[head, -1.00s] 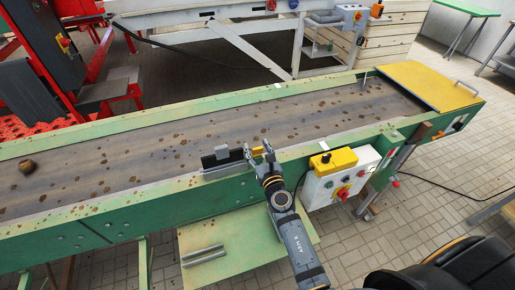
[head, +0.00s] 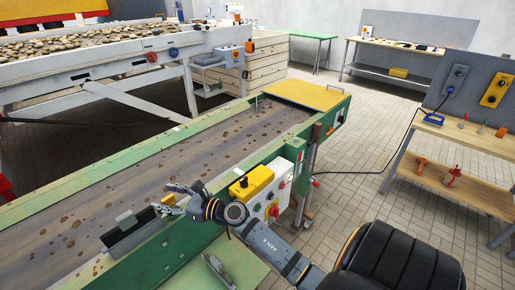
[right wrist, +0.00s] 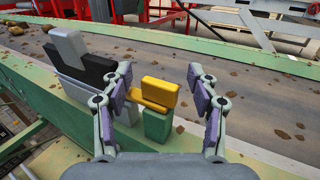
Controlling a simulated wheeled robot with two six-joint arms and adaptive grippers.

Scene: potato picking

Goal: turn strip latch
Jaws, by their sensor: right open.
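The strip latch appears in the right wrist view as a small yellow lever (right wrist: 158,92) on a green block (right wrist: 157,124), at the conveyor's near side rail. Beside it on the left stands a black and grey strip piece (right wrist: 88,72), which also shows in the head view (head: 128,236). My right gripper (right wrist: 160,76) is open, with a finger on each side of the yellow lever and a gap on the right. My left gripper is out of view.
The conveyor belt (head: 190,150) carries small brown clods. A white control box with a yellow top (head: 252,182) hangs on the near side rail, close to my right arm. A black seat (head: 400,258) stands at the front right. A workbench (head: 460,185) is further right.

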